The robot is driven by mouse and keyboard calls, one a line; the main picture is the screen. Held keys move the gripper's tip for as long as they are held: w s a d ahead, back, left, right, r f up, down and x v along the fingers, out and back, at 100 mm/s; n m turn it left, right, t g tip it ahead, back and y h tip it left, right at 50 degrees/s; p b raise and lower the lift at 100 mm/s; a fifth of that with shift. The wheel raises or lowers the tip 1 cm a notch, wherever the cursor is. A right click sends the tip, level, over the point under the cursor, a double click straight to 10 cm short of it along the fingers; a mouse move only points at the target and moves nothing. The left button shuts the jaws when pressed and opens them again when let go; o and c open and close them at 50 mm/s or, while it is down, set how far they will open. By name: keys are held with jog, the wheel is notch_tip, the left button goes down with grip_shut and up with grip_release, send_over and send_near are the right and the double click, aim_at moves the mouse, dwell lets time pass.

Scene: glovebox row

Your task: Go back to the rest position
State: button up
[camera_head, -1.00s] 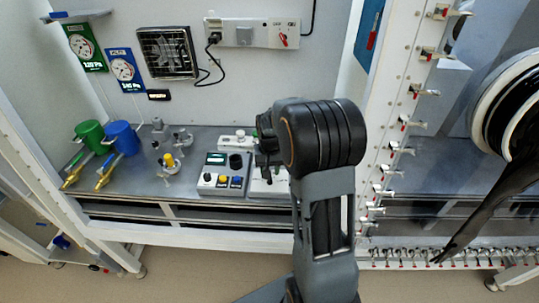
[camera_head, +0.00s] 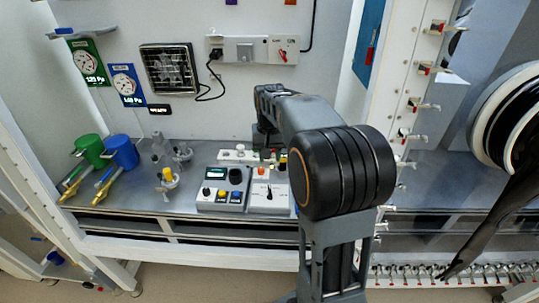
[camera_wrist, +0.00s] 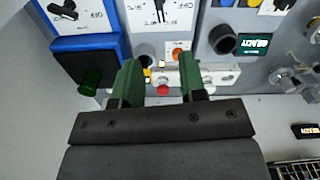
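My gripper (camera_wrist: 159,72) shows in the wrist view with its two green fingers apart and nothing between them. It is in front of the bench equipment, and I cannot tell its height. In the head view my arm stands at the centre right, bent over the bench (camera_head: 190,207), and the fingers are mostly hidden. A grey control box (camera_head: 222,187) and a white box with a black switch (camera_head: 268,197) lie just below and left of my wrist. No rest position is marked in either view.
A white perforated post (camera_head: 395,110) rises close to the right of my arm. A socket strip (camera_head: 253,49) is on the back wall. Floor shows in front.

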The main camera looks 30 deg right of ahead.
jog(key=shift+w, duration=0.1)
dwell(0.3)
jog(key=s+a+f+n+t, duration=0.1)
jog(key=s+a+n+t, duration=0.1)
jog(key=s+a, duration=0.45)
jog(key=s+a+n+t, duration=0.2)
jog(key=s+a, duration=0.1)
jog(key=s, duration=0.7)
jog(key=m+g, duration=0.4)
send_near(270, 188)
notch_tip(270, 188, down, 9)
jog(key=shift+f+p, duration=0.1)
jog(key=shift+p, duration=0.65)
